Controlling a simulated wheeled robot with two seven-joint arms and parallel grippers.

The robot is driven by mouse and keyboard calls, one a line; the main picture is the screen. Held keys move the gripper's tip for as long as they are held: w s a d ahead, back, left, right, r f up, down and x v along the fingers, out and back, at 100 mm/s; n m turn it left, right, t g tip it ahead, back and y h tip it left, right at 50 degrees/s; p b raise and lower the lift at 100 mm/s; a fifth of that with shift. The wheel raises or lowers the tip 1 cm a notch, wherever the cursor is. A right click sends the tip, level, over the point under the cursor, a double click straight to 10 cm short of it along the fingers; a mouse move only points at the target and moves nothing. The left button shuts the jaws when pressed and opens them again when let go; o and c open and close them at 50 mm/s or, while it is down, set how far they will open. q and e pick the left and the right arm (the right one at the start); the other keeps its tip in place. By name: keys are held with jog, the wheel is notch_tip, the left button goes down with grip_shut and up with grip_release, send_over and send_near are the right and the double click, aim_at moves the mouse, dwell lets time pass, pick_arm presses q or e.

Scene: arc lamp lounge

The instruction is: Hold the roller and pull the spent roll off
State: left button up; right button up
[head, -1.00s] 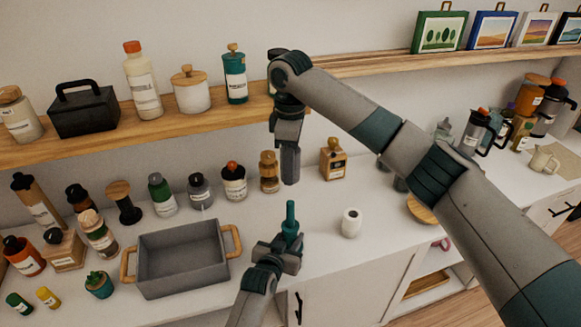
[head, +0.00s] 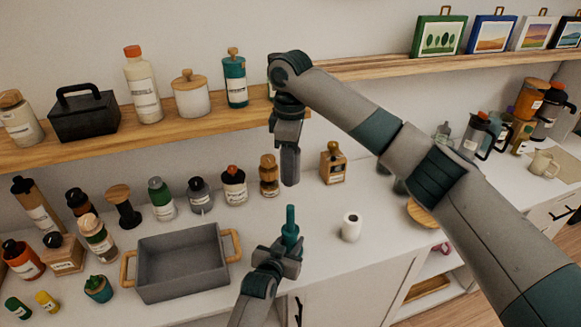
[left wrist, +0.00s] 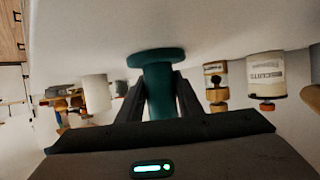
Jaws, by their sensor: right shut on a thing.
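The teal roller (head: 290,217) stands upright near the counter's front, its thin top end bare. In the left wrist view its teal stem and round flange (left wrist: 157,60) show between my fingers. My left gripper (head: 282,250) is shut on the roller from the front. My right gripper (head: 288,140) points down above the roller, shut on a grey cylinder that looks like the spent roll (head: 290,166). A gap shows between this cylinder and the roller's top. A white roll (head: 350,228) stands on the counter to the right; it also shows in the left wrist view (left wrist: 96,94).
A grey tray with wooden handles (head: 180,262) sits left of the roller. Several bottles and jars stand behind and left of it. A wooden shelf (head: 200,124) runs along the wall behind my right gripper. The counter around the white roll is clear.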

pick_arm(q)
jog(key=o, duration=0.4)
jog(key=shift+o, duration=0.2)
jog(key=shift+s, duration=0.1)
jog(key=v, duration=1.1)
jog(key=shift+s+a+r, duration=0.2)
jog(key=shift+s+r, duration=0.05)
jog(key=shift+s, duration=0.05)
jog(key=shift+s+f, duration=0.1)
